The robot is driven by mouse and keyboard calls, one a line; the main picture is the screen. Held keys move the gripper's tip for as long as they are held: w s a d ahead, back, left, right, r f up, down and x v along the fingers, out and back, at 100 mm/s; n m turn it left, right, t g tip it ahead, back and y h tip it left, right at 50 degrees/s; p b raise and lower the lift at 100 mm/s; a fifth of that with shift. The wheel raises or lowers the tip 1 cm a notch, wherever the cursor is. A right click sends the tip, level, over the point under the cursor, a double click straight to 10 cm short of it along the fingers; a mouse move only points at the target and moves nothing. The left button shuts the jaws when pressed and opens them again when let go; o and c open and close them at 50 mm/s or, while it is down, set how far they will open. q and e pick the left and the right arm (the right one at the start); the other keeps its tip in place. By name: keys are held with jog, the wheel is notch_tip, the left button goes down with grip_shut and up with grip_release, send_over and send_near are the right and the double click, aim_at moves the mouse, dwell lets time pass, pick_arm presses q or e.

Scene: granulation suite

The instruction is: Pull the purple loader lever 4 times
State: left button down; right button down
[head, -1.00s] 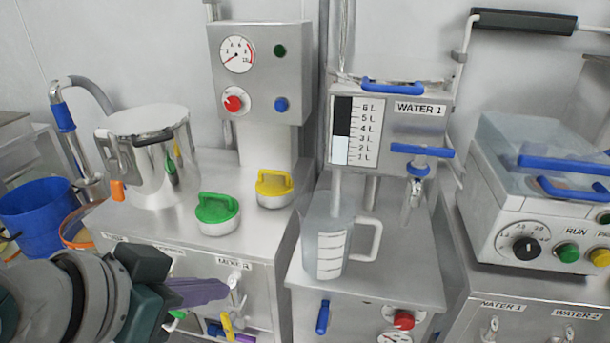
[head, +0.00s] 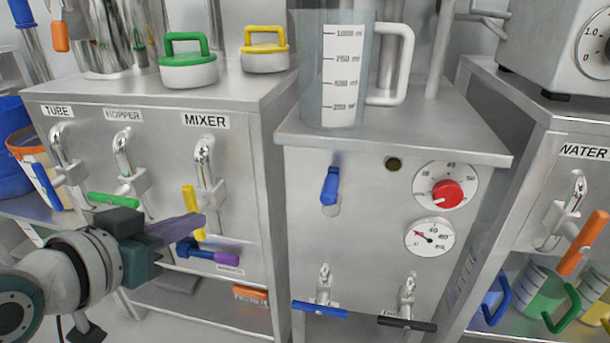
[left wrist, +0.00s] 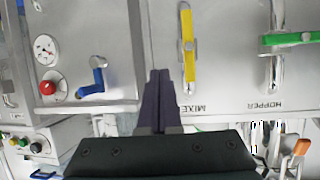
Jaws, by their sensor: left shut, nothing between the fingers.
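A short lever with a purple handle (head: 228,258) and a blue part at its left end sits low on the cabinet front, below the MIXER tap. A small label under it is too small to read. My left gripper (head: 197,224) is shut and empty. Its dark purple fingers point right, just above the lever in the head view and apparently in front of the panel; I cannot tell the exact gap. The shut fingers also show in the left wrist view (left wrist: 157,76), where I do not make out the purple handle. My right gripper is not in view.
The yellow mixer handle (head: 194,212) is close beside my left fingertips. The green hopper handle (head: 114,200) is near my left wrist. A blue lever (head: 330,186) is on the panel to the right. A clear jug (head: 338,100) stands above it.

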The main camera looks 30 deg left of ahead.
pick_arm(q)
jog(key=a+f+n+t+y+b, duration=0.1)
jog(key=a+f+b, duration=0.3)
jog(key=f+b, duration=0.7)
jog(key=shift+w+a+f+y, duration=0.15)
jog(key=shift+w+f+y, duration=0.25)
jog(key=shift+f, duration=0.4)
jog(key=shift+b, duration=0.3)
